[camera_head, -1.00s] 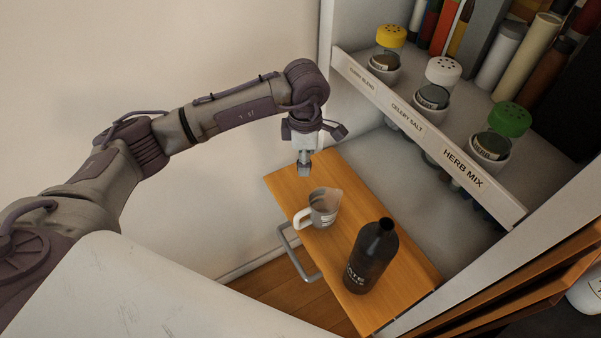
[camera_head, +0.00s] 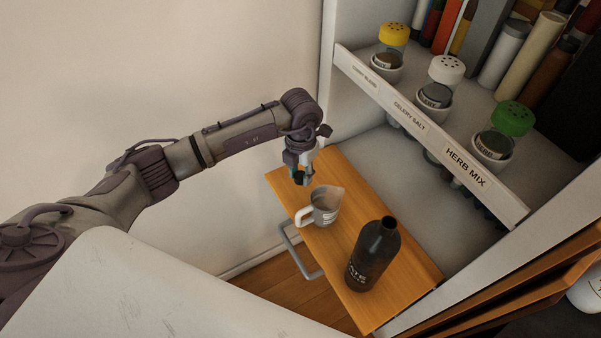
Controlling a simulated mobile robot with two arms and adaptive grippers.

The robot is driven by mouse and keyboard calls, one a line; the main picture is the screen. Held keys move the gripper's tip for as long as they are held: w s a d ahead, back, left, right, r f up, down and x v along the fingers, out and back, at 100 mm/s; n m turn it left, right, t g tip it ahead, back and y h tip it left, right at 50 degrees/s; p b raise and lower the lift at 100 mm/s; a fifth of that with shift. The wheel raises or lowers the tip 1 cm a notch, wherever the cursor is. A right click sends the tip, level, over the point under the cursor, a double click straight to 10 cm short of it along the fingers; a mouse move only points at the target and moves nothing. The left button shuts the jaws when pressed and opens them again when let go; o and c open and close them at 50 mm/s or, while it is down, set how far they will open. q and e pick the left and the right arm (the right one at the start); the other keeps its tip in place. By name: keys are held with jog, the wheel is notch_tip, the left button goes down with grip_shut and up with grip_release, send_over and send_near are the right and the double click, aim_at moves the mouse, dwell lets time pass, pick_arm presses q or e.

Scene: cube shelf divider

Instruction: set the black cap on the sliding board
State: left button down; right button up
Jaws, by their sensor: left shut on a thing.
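My left gripper (camera_head: 301,179) points down above the back left part of the wooden sliding board (camera_head: 335,258). It is shut on a small dark thing at its fingertips, which looks like the black cap (camera_head: 299,178); the fingers partly hide it. I cannot tell whether it touches the board. A dark bottle (camera_head: 372,257) with an open, uncapped neck stands upright on the board. A measuring cup (camera_head: 324,208) with a white handle stands between the gripper and the bottle. My right gripper is not in view.
A white shelf (camera_head: 430,130) on the right holds spice jars with yellow (camera_head: 394,34), white (camera_head: 446,69) and green (camera_head: 514,118) lids. A metal handle (camera_head: 299,252) is at the board's front edge. Bare board lies left of the bottle.

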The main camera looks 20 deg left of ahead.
aim_at(300, 198)
pick_arm(q)
jog(key=shift+f+b, duration=0.55)
jog(key=shift+f, duration=0.3)
notch_tip(300, 198, down, 6)
jog(key=b, duration=0.4)
jog(key=shift+r+b, duration=0.2)
jog(key=shift+b, duration=0.15)
jog(key=shift+f, duration=0.4)
jog(key=shift+f+b, duration=0.35)
jog(key=shift+b, duration=0.2)
jog(key=c, duration=1.1)
grip_release()
